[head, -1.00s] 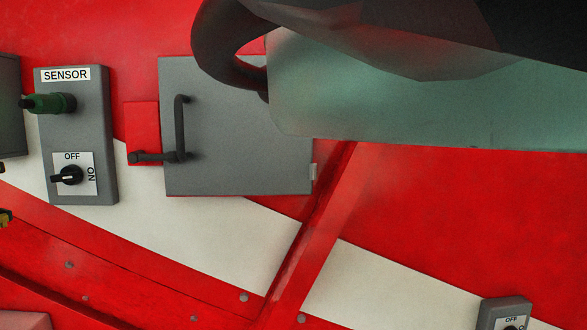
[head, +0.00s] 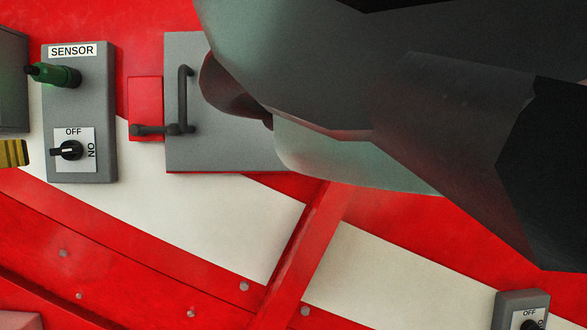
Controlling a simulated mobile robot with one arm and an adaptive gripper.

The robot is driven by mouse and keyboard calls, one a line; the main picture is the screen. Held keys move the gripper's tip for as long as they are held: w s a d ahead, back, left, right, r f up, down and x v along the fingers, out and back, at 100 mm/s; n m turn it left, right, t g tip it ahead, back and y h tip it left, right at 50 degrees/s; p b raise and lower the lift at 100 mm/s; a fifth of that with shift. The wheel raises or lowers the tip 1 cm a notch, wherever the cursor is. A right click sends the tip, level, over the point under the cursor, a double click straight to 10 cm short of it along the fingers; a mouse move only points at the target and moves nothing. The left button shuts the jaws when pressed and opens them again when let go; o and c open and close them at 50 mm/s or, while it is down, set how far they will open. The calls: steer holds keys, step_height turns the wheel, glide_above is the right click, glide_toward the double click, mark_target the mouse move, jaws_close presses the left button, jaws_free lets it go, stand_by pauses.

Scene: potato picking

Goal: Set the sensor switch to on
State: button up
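The sensor box (head: 104,120) is a grey panel at the left of the head view, with a white SENSOR label (head: 72,51) on top. A green part with a dark tip (head: 60,75) sticks out below the label. The sensor switch (head: 68,150) is a black rotary knob on a white plate, with OFF above it and ON turned sideways at its right. The knob lies roughly level; which mark it is set to is hard to tell. Nothing touches it in this view. My gripper is not recognisable in view.
My arm links fill the upper right and partly hide a grey hatch (head: 225,150) with a dark handle. A second OFF switch box (head: 507,300) is at the lower right. A yellow-black striped piece (head: 12,153) shows at the left edge, below a dark box (head: 12,80).

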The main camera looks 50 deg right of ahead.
mark_target(68, 156)
steer(key=p+x, duration=0.3)
steer(key=x, duration=0.1)
steer(key=p+x, duration=0.3)
steer(key=x, duration=0.2)
steer(key=p+x, duration=0.3)
steer(key=x, duration=0.1)
steer(key=shift+d+r+p, duration=0.25)
steer(key=shift+r+p, duration=0.05)
steer(key=shift+w+d+f+p, duration=0.25)
steer(key=shift+w+d+p, duration=0.05)
steer(key=shift+w+d, duration=0.2)
steer(key=shift+c, duration=0.4)
steer(key=c, duration=1.1)
steer(key=m+b, duration=0.1)
steer(key=b, duration=0.3)
steer(key=shift+f, duration=0.35)
steer(key=shift+r+m+b, duration=0.25)
steer(key=shift+m+b, duration=0.05)
steer(key=shift+b, duration=0.4)
steer(key=shift+r, duration=0.1)
